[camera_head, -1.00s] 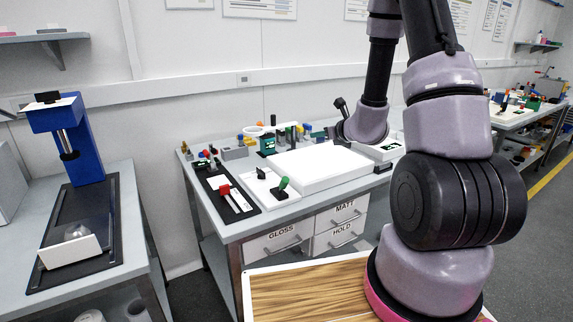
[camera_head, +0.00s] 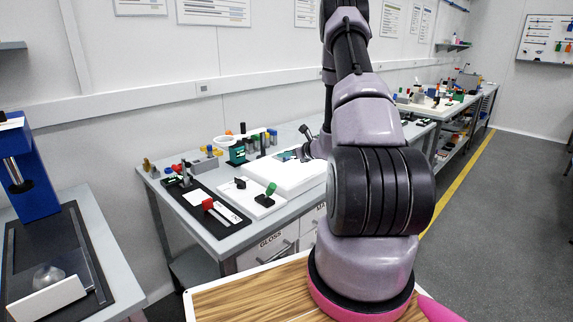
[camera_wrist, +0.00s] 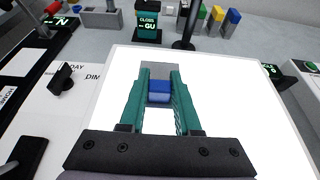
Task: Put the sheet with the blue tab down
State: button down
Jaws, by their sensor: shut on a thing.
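My gripper (camera_wrist: 158,92) has teal fingers and is shut on the blue tab (camera_wrist: 159,86) in the wrist view. The sheet (camera_wrist: 158,70) is a small grey, see-through piece around and beyond the tab, partly hidden by the fingers. It lies over the bright white light panel (camera_wrist: 225,110); I cannot tell whether it touches it. In the head view the panel (camera_head: 285,178) is a thick white slab on the bench, and my gripper is over its back part, small and partly hidden by my wrist.
A green-black block marked GLOSS (camera_wrist: 148,22) and several coloured blocks stand behind the panel. A white board with a black knob (camera_wrist: 62,78) lies left of it. Another dark item (camera_wrist: 305,68) is at the right. The rest of the panel is clear.

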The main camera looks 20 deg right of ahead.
aim_at(286, 169)
jog(key=shift+f, duration=1.95)
jog(key=shift+f, duration=0.2)
jog(key=c, duration=0.6)
grip_release()
jog(key=shift+r, duration=0.15)
